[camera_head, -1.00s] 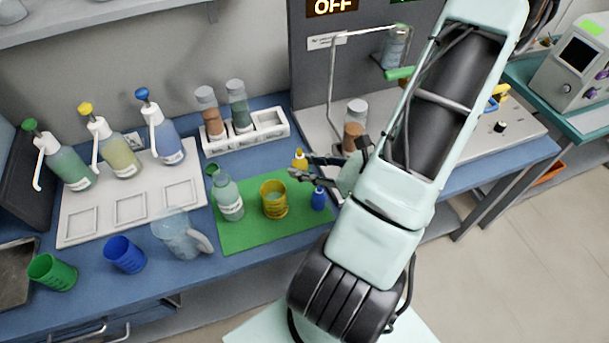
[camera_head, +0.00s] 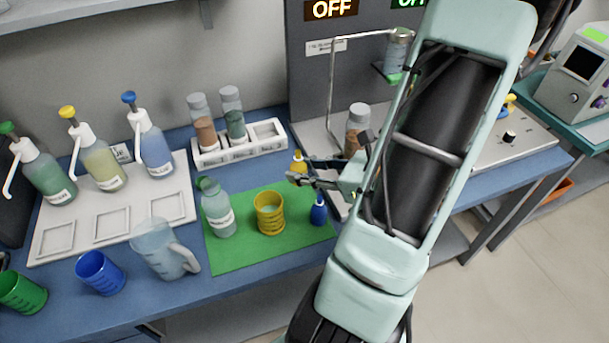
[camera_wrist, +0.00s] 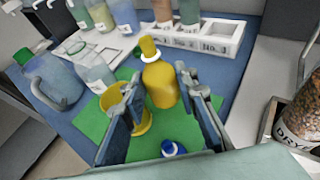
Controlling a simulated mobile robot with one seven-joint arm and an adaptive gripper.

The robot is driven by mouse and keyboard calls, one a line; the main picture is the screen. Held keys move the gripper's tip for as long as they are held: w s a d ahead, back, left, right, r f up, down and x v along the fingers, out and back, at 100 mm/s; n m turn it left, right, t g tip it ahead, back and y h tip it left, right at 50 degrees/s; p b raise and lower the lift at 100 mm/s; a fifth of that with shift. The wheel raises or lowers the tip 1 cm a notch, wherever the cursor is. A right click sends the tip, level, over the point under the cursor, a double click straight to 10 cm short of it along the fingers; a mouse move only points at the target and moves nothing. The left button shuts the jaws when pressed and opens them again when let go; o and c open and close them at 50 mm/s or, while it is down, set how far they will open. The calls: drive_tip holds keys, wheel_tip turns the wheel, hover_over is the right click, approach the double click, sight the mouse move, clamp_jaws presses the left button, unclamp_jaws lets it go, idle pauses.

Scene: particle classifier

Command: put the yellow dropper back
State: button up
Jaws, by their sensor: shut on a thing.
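The yellow dropper (camera_head: 298,162) is a small yellow bottle with a yellow cap and white collar. It stands out upright between the fingers of my gripper (camera_head: 302,177), at the back right of the green mat (camera_head: 230,256). In the wrist view the dropper (camera_wrist: 160,84) sits between the two dark fingers, and my gripper (camera_wrist: 158,92) is shut on it. It looks held above the mat. The lower part of the dropper is partly hidden by the fingers in the head view. The blue dropper (camera_head: 318,212) stands at the mat's right edge.
On the mat stand a yellow beaker (camera_head: 269,216) and a green-capped bottle (camera_head: 218,210). A clear jug (camera_head: 163,251) is to the left. Behind are a white vial rack (camera_head: 238,148) and a brown-filled jar (camera_head: 356,130). The mat's front is clear.

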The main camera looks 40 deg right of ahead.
drive_tip(key=shift+w+d+f, duration=0.25)
drive_tip(key=shift+w+f, duration=0.05)
drive_tip(key=shift+w, duration=0.1)
drive_tip(key=w+d+f+b, duration=0.1)
drive_tip(key=f, duration=0.1)
drive_tip(key=w+d+f+b, duration=0.1)
drive_tip(key=w+b, duration=0.1)
drive_tip(key=w+d+f+b, duration=0.1)
drive_tip(key=f, duration=0.1)
drive_tip(key=shift+w+d+f+b, duration=0.2)
drive_tip(key=shift+d+f+b, duration=0.05)
drive_tip(key=shift+f+b, duration=0.1)
drive_tip(key=f, duration=0.1)
drive_tip(key=f+b, duration=0.2)
drive_tip(key=shift+w+d, duration=0.25)
drive_tip(key=shift+w, duration=0.05)
drive_tip(key=shift+f+b, duration=0.35)
drive_tip(key=shift+b, duration=0.15)
drive_tip(key=shift+f, duration=0.1)
drive_tip(key=shift+f, duration=0.1)
drive_tip(key=o, duration=1.2)
drive_tip(key=shift+c, duration=0.2)
